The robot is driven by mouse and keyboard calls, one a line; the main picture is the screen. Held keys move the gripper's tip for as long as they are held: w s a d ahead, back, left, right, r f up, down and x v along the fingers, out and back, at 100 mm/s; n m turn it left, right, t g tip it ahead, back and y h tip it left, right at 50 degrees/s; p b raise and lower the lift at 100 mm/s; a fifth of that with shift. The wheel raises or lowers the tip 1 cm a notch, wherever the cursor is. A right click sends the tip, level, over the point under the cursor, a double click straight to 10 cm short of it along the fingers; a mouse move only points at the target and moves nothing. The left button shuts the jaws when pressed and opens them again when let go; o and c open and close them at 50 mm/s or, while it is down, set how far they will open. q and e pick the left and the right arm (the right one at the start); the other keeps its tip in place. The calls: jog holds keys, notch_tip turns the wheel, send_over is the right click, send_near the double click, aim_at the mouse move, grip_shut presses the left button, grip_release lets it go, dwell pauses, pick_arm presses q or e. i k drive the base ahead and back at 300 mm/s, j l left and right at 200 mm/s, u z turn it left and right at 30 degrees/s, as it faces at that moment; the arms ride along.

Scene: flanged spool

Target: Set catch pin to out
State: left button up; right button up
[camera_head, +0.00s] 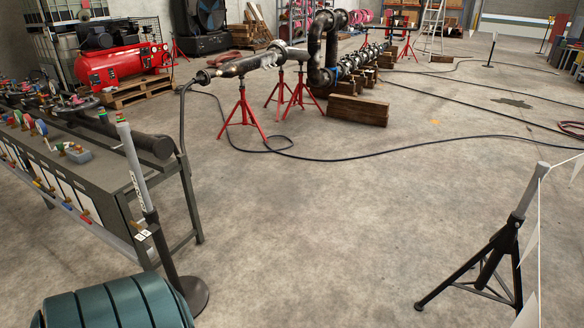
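I cannot make out a catch pin in the head view, nor whether one is in or out. A long dark flanged pipe assembly (325,45) rests at the back on red stands (243,108) and wooden blocks. Neither my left gripper nor my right gripper is in view.
A bench (165,190) with gauges and valves stands at left, beside a grey post (131,165) on a round black base. A teal ribbed object (120,303) is at bottom left. A black tripod (490,262) stands at right. A black hose (400,152) crosses the floor. The middle is clear.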

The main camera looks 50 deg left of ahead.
aim_at(137, 225)
jog(key=u, duration=2.75)
